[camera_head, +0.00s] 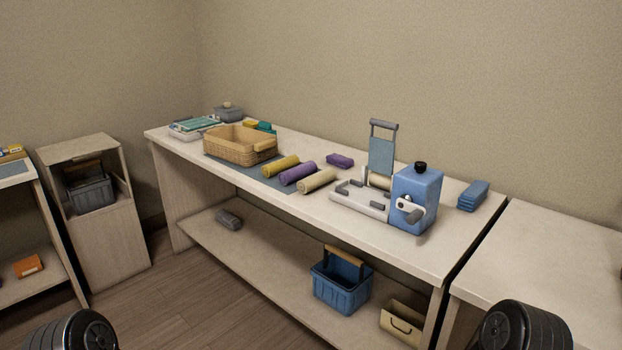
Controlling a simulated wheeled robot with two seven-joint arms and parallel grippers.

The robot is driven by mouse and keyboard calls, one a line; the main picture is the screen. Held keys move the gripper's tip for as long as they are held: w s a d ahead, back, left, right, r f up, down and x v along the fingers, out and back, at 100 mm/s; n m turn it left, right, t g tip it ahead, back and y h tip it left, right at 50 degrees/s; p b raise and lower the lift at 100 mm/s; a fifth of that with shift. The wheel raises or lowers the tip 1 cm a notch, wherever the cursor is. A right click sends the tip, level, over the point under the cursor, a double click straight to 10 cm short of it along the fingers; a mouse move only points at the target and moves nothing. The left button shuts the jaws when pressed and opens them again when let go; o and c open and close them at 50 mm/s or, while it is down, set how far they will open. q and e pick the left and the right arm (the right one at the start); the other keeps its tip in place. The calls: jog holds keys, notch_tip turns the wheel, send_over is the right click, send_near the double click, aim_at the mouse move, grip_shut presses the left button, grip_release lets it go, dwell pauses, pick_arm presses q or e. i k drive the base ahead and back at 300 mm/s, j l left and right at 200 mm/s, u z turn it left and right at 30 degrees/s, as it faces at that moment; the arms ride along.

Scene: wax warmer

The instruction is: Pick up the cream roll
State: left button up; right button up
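The cream roll (316,180) lies on the table, the nearest of three rolls side by side in front of the blue machine. A purple roll (297,173) lies just left of it, and a yellow roll (281,166) lies further left. Another cream-coloured piece (378,181) shows partly behind the white frame of the machine. Dark round parts of my two arms show at the bottom left and bottom right corners. Neither of my grippers is in the picture.
A wicker basket (240,146) stands left of the rolls on a grey-blue mat (262,180). The blue machine (416,199) with its white frame (360,204) stands to the right. A folded blue stack (473,195) lies beyond it. The lower shelf holds a blue basket (341,287). The table's front strip is clear.

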aim_at(308, 184)
jog(key=i+j+z, duration=0.1)
jog(key=z, duration=0.85)
jog(key=i+j+z, duration=0.15)
jog(key=j+z, duration=0.2)
jog(key=j, duration=0.2)
jog(key=j+z, duration=0.4)
jog(key=j, duration=0.2)
jog(key=j+z, duration=0.35)
jog(key=j, duration=0.85)
jog(key=k+j, duration=0.1)
jog(key=j, duration=0.5)
jog(key=j+z, duration=0.1)
jog(key=j, duration=0.5)
jog(key=k, duration=0.05)
